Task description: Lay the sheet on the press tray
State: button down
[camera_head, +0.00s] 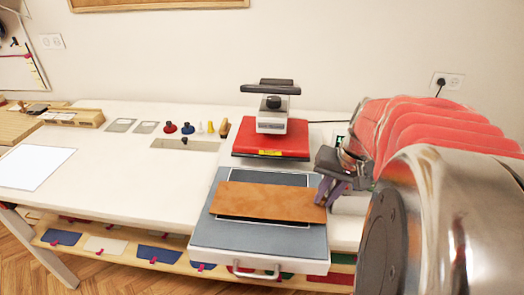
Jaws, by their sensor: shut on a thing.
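A brown leather-like sheet (255,201) is over the grey press tray (230,236), lying roughly flat across its middle. A dark-edged outline on the tray shows behind and in front of the sheet. My gripper (323,200) is shut on the sheet's right end, coming in from the right. I cannot tell whether the sheet touches the tray or hangs just above it. The tray is pulled out toward the front, with a handle (257,273) on its front edge. The red heat press (271,138) stands behind it.
A white table (100,190) carries a pale sheet (35,166) at left. Several small coloured knobs or stamps (187,128) stand at its back. A shelf below holds coloured pieces (157,254). My arm fills the right side and hides the table there.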

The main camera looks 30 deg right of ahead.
jog(key=shift+s+x, duration=0.15)
jog(key=shift+x, duration=0.55)
jog(key=shift+s+x, duration=0.15)
jog(key=shift+x, duration=0.5)
jog(key=shift+d+f, duration=0.1)
jog(key=shift+f, duration=0.05)
jog(key=c, duration=1.7)
grip_release()
jog(key=shift+c, duration=0.2)
jog(key=a+v, duration=0.1)
jog(key=v, duration=1.1)
jog(key=shift+d, duration=0.45)
